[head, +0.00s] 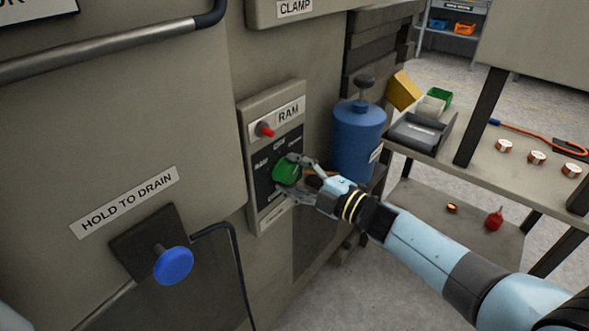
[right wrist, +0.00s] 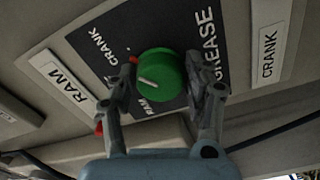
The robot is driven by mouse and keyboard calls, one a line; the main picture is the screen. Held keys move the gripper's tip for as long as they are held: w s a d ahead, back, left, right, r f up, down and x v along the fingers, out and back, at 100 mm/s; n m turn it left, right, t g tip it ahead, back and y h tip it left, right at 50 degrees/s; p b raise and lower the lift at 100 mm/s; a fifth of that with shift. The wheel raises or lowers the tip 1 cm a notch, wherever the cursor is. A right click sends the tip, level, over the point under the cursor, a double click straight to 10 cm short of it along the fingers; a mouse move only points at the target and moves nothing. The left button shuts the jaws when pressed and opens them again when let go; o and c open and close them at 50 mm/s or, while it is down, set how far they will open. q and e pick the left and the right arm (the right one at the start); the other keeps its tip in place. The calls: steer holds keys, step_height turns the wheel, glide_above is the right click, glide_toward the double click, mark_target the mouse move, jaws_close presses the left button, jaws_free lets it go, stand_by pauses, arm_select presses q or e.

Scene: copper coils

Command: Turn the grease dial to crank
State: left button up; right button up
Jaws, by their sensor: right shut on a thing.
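The green grease dial (head: 286,170) sits on a dark plate of the grey control panel (head: 257,115). My right gripper (head: 283,175) is shut on the dial, one finger on each side of its rim. In the right wrist view the dial (right wrist: 165,66) shows between the fingers of the right gripper (right wrist: 163,80). Its short white mark points left, toward the side between the words CRANK and RAM on the dark plate (right wrist: 118,38); I cannot tell exactly which it meets. The word GREASE is at the right of the dial. My left gripper is not in view.
A red switch (head: 266,131) is above the dial under a RAM label. A blue knob (head: 173,265) sits left, under a HOLD TO DRAIN label. A blue canister (head: 357,140) stands close behind my right gripper. A workbench (head: 480,165) with copper coils is at the right.

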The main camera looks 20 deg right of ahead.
steer(key=shift+m, duration=0.8)
steer(key=shift+p, duration=0.3)
steer(key=o, duration=1.1)
steer(key=shift+f, duration=0.1)
steer(key=shift+o, duration=0.2)
steer(key=shift+s+d, duration=0.1)
steer(key=shift+s, duration=0.05)
steer(key=v, duration=1.1)
steer(key=shift+s+d, duration=0.15)
steer(key=shift+s, duration=0.15)
